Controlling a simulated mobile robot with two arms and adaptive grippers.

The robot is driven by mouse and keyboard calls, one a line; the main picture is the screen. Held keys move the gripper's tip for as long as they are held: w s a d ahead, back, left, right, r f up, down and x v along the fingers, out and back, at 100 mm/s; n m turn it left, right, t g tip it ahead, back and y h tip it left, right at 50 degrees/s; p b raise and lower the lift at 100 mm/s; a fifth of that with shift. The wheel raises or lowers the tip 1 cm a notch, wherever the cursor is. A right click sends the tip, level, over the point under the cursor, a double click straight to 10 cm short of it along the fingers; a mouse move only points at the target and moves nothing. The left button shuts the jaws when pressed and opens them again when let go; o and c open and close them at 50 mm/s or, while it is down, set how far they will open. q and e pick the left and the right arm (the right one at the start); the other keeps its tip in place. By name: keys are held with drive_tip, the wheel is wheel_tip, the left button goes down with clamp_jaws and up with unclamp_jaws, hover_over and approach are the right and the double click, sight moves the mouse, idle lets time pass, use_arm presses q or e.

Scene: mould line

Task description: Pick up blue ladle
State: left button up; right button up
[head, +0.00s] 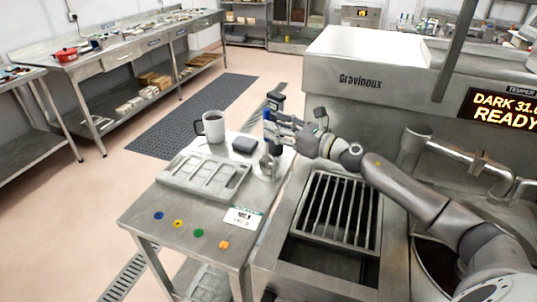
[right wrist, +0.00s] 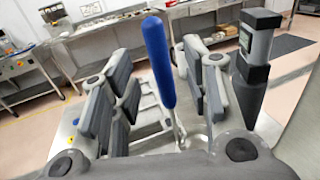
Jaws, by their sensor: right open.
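The blue ladle (right wrist: 158,62) stands upright with its blue handle between the two open fingers of my right gripper (right wrist: 155,95) in the right wrist view. The fingers are apart from the handle on both sides. In the head view my right gripper (head: 275,132) is at the far right corner of the small steel table, around the blue handle (head: 267,116). The ladle's lower end is mostly hidden by the gripper and the stand there. My left gripper is not in view.
The steel table (head: 145,214) also holds a mug (head: 214,127), a dark box (head: 244,146), a metal mould tray (head: 205,174), a label card (head: 243,217) and several coloured discs. The Gravinoux machine (head: 362,82) and a grated basin (head: 336,215) stand to the right.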

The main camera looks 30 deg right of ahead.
drive_tip(key=x, duration=0.1)
drive_tip(key=p+x, duration=0.1)
drive_tip(key=x, duration=0.1)
drive_tip(key=shift+w+a+r+p, duration=0.1)
drive_tip(key=shift+w+r+p, duration=0.2)
drive_tip(key=shift+w, duration=0.1)
drive_tip(key=shift+w+a+f, duration=0.15)
drive_tip(key=shift+w+a, duration=0.05)
drive_tip(key=shift+w, duration=0.05)
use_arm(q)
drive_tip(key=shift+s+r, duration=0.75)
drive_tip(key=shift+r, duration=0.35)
use_arm(e)
clamp_jaws()
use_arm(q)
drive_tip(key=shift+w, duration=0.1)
use_arm(e)
drive_tip(key=shift+d, duration=0.1)
